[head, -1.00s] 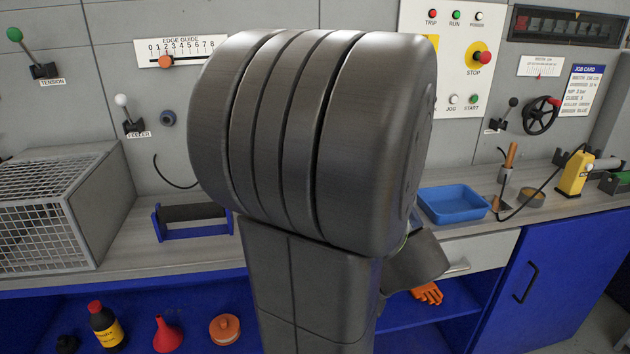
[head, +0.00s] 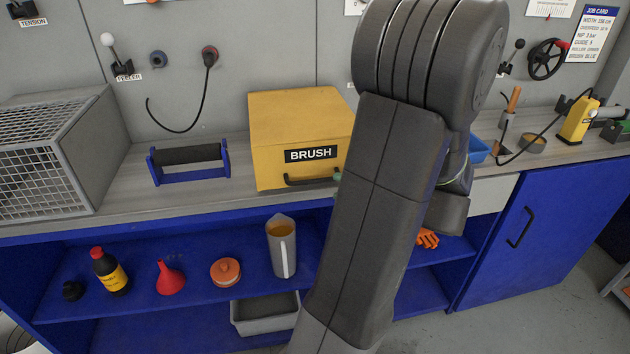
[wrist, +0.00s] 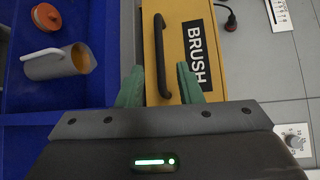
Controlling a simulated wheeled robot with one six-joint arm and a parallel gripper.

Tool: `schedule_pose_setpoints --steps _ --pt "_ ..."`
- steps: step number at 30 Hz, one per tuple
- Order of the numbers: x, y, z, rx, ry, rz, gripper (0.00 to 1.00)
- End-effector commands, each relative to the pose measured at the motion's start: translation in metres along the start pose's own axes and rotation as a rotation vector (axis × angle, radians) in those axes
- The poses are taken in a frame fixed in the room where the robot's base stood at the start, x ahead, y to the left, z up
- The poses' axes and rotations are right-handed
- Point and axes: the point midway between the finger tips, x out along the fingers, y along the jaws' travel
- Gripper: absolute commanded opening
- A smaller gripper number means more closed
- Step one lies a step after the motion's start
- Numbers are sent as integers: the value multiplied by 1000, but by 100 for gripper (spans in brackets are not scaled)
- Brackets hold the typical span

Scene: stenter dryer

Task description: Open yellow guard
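The yellow guard (head: 300,130) is a box-shaped cover labelled BRUSH, standing on the bench with its front face flat and closed. A black bar handle (head: 312,180) runs along its lower front. In the wrist view, the guard (wrist: 205,20) shows with its handle (wrist: 157,50). My gripper (wrist: 159,84) is open, its two green fingers on either side of the handle's near end in the picture. I cannot tell whether they touch it. In the head view, my arm covers the guard's right side and most of the gripper; only a green fingertip shows by the handle's right end.
A blue roller stand (head: 188,165) and a mesh cage (head: 60,150) stand left of the guard. A blue tray (head: 478,150) lies right of my arm. Below, the open shelf holds a jug (head: 281,250), a red funnel (head: 170,279) and a bottle (head: 109,272).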

Motion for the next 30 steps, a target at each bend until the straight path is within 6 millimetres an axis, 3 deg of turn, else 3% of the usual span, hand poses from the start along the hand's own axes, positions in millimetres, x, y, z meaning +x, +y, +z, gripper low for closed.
schedule_pose_setpoints --steps 6,13,27,30 --pt "39 0 1 1 -5 1 33" --pt "69 0 1 0 -3 2 33" --pt "80 0 0 0 0 2 33" --pt "80 0 0 0 0 2 15"
